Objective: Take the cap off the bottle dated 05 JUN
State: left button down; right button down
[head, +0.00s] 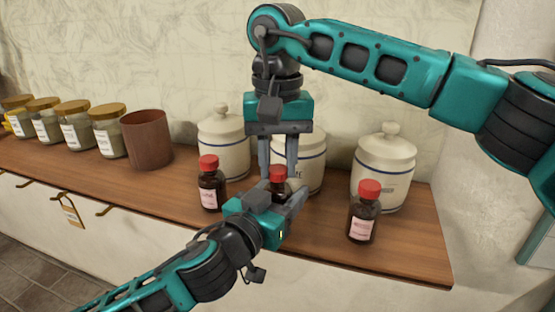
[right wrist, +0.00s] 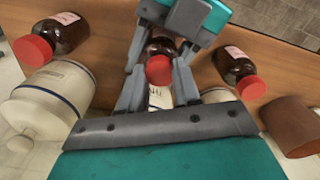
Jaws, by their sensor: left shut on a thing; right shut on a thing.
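A brown bottle (head: 277,187) with a red cap (head: 278,172) stands between my two grippers, in the middle of the shelf. My left gripper (head: 283,194) is shut on its body from the front. My right gripper (head: 278,168) reaches down from above and is shut on the red cap. In the right wrist view the cap (right wrist: 159,70) sits between the right fingers, with the bottle (right wrist: 158,46) behind it and the left gripper (right wrist: 178,22) around the body. The cap appears to be on the bottle. My left gripper hides the label, so its date cannot be read.
Two similar red-capped bottles stand at the left (head: 211,188) and right (head: 363,215); their label dates are too small to read. White canisters (head: 383,168) stand close behind. A brown cup (head: 147,140) and several jars (head: 108,133) are further left on the wooden shelf (head: 415,255).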

aim_at(277, 169)
jog(key=shift+r, duration=0.15)
jog(key=shift+r, duration=0.95)
jog(key=shift+r, duration=0.1)
jog(key=shift+r, duration=1.9)
pick_arm(q)
jog(key=shift+c, duration=1.2)
grip_release()
